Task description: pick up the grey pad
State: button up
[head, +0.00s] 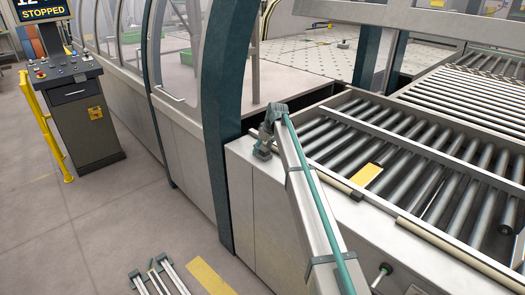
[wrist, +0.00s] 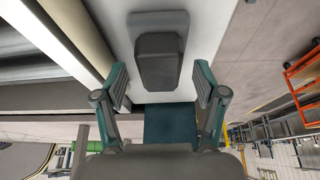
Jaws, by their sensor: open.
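The grey pad (wrist: 158,58) is a dark grey block with a lighter grey flange, on the white ledge (wrist: 205,30) of the machine in the wrist view. In the head view a small grey shape, likely the pad (head: 262,154), shows at the ledge's far left corner, partly hidden by my gripper (head: 267,132). In the wrist view my gripper (wrist: 161,80) is open. Its two fingers stand left and right of the pad's lower part in the picture, with a gap on each side. Nothing is held. Whether the fingertips reach down to the pad's height cannot be told.
Conveyor rollers (head: 440,190) lie right of the ledge, with a yellow plate (head: 366,175) among them. A dark teal machine post (head: 218,130) stands close left of my gripper. A control console (head: 82,115) and yellow rail (head: 48,135) stand at the far left.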

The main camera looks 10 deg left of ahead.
jog(key=shift+w+a+f, duration=0.1)
jog(key=shift+f, duration=0.2)
jog(key=c, duration=1.2)
jog(key=shift+r, duration=0.1)
jog(key=shift+r, duration=0.45)
notch_tip(320, 180, up, 2)
jog(key=shift+r+b, duration=0.1)
jog(key=shift+b, duration=0.55)
jog(key=s+d+r+b, duration=0.1)
jog(key=s+d+r, duration=0.1)
jog(key=s+r, duration=0.1)
jog(key=s+d+r+b, duration=0.2)
jog(key=s+r, duration=0.1)
jog(key=s, duration=0.2)
jog(key=s+d+r+b, duration=0.1)
jog(key=s+d+r, duration=0.1)
jog(key=s+r, duration=0.1)
jog(key=shift+s+d+r+b, duration=0.1)
jog(key=shift+s+r+b, duration=0.1)
jog(key=shift+s, duration=0.2)
jog(key=shift+s+d+r+b, duration=0.1)
jog(key=shift+s+r+b, duration=0.1)
jog(key=shift+s, duration=0.2)
